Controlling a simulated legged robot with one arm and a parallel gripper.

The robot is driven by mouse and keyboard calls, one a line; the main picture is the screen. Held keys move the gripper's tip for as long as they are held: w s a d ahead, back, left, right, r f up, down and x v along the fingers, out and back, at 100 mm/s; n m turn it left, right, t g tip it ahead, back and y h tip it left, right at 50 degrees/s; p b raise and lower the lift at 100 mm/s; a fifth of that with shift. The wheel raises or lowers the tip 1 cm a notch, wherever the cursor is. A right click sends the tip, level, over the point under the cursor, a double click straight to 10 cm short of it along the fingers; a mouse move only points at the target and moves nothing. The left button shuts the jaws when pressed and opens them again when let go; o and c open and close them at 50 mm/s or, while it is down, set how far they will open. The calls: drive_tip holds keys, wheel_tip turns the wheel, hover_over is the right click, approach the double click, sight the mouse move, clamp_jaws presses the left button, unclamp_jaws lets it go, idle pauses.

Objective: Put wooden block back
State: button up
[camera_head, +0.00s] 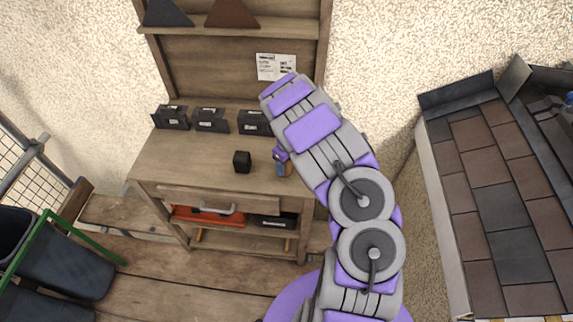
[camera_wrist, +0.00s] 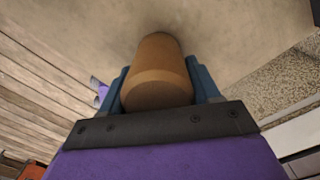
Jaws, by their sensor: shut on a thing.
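A brown, rounded wooden block (camera_wrist: 158,70) sits between the two blue fingers of my gripper (camera_wrist: 160,84) in the wrist view. The gripper is shut on it. In the head view, my gripper (camera_head: 281,161) is small at the right part of the wooden workbench (camera_head: 190,160), and a bit of the brown block shows there. The block is at or just above the bench top; I cannot tell whether it touches. My arm hides part of the bench's right side.
A small black block (camera_head: 242,161) stands on the bench left of my gripper. Several dark boxes (camera_head: 210,119) line the bench's back. A red case (camera_head: 208,215) lies on the shelf below. A tiled roof section (camera_head: 490,190) is at the right. The bench's left front is clear.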

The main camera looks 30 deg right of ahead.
drive_tip(key=shift+a, duration=0.1)
drive_tip(key=o, duration=1.1)
drive_tip(key=shift+c, duration=0.2)
wheel_tip(320, 180, up, 12)
drive_tip(key=shift+s+r+p, duration=0.15)
drive_tip(key=shift+p, duration=0.8)
drive_tip(key=s+a+r+n+h, duration=0.1)
drive_tip(key=s+a+r+n, duration=0.3)
drive_tip(key=s+r+n, duration=0.65)
drive_tip(key=s+a+r+n, duration=0.2)
drive_tip(key=s+a+n, duration=0.2)
drive_tip(key=s+n, duration=0.3)
drive_tip(key=s+a+r+n+g, duration=0.1)
drive_tip(key=s+a+r+n, duration=0.2)
drive_tip(key=s+n, duration=0.4)
drive_tip(key=s+a+r+n+g, duration=0.1)
drive_tip(key=s+a+r+n, duration=0.2)
drive_tip(key=s, duration=1.1)
drive_tip(key=a+n, duration=0.2)
drive_tip(key=n, duration=0.2)
drive_tip(key=shift+a+r+y, duration=0.25)
drive_tip(key=shift+a+y, duration=0.05)
drive_tip(key=shift+y, duration=0.1)
